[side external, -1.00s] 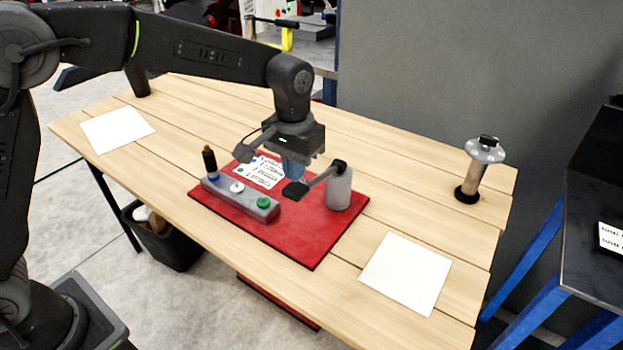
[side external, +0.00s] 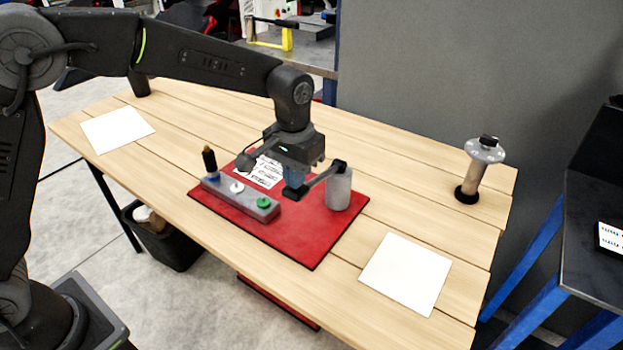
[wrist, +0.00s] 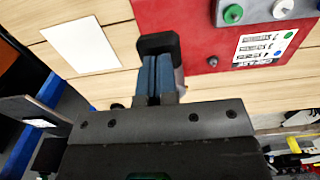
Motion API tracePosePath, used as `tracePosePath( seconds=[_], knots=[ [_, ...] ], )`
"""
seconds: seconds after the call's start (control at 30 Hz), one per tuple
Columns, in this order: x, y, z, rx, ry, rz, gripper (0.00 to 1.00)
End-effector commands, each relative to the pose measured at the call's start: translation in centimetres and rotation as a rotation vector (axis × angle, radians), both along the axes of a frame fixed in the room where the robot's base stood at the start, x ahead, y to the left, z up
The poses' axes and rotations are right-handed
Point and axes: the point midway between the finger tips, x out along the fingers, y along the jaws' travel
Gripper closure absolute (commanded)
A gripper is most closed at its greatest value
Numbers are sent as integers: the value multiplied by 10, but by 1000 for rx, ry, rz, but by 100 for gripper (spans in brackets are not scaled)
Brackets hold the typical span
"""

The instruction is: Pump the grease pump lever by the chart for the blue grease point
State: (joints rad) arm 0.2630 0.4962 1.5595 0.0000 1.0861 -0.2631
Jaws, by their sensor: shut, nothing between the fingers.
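A grey block (side external: 238,200) carries blue, white and green (side external: 263,202) points. A dark fitting (side external: 209,160) stands upright on the blue one. The chart (side external: 261,172) is partly hidden here; its print (wrist: 264,47) is too small to read.
Pump, block and chart are on a red plate (side external: 312,245) on the wooden table. White sheets lie at left (side external: 117,130) and front right (side external: 405,273). A post with a clear disc (side external: 478,168) stands at the right. The table between is clear.

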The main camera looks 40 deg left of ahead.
Motion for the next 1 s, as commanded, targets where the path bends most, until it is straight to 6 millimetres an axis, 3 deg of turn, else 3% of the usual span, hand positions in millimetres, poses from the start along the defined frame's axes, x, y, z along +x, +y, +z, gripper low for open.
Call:
tracePosePath(
  seconds=[1.0],
  knots=[
    [0, 0, -60, 1, 0, 0, 100]
  ],
)
